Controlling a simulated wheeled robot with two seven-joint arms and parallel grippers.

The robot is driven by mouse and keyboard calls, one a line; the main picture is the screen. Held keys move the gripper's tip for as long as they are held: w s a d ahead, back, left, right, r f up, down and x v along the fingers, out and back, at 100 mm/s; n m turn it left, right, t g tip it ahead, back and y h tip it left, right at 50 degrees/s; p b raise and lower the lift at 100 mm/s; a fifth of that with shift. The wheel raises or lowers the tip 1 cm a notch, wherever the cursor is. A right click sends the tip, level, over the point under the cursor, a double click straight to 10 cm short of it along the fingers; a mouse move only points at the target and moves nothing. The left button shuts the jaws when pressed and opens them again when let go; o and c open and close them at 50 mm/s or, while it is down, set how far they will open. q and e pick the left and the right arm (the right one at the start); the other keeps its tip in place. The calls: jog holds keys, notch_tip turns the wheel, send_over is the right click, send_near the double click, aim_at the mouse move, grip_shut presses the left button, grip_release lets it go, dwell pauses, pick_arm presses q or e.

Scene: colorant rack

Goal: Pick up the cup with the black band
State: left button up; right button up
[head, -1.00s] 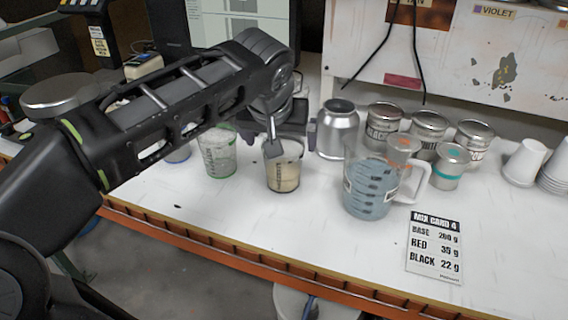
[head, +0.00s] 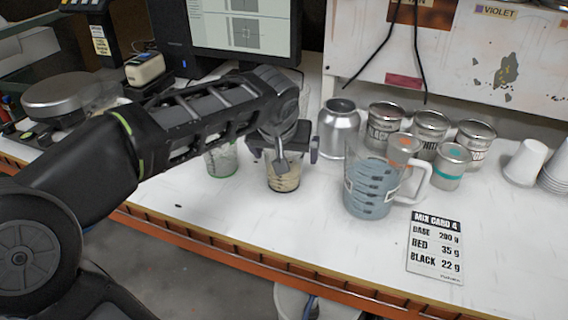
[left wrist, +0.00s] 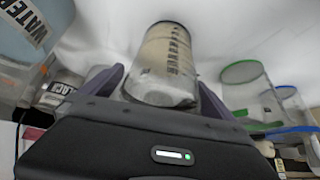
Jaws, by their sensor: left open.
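The cup with the black band (head: 284,183) stands upright on the white bench and holds beige material; printed marks run up its side. My left gripper (head: 285,157) is at this cup, with its fingers apart, one on each side. In the left wrist view, the cup (left wrist: 168,62) stands between the two open fingers of my left gripper (left wrist: 160,92), and its dark band shows at the far end. Gaps show beside it, so it is not gripped. My left forearm and wrist hide part of the cup in the head view. My right gripper is not in view.
A green-banded cup (head: 221,163) stands just left; a blue-banded cup (left wrist: 290,100) shows beyond it. A measuring jug of blue liquid (head: 370,190) and a silver can (head: 338,130) stand to the right. Paint tins (head: 383,120) line the back.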

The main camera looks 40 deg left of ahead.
pick_arm(q)
jog(key=shift+w+a+f, duration=0.1)
jog(key=shift+w+f, duration=0.1)
jog(key=shift+f, duration=0.1)
dwell(0.4)
jog(key=c, duration=1.4)
jog(key=shift+c, duration=0.2)
jog(key=shift+r, duration=0.2)
notch_tip(320, 180, up, 10)
jog(key=shift+f+p, duration=0.2)
jog(key=shift+p, duration=0.25)
dwell(0.6)
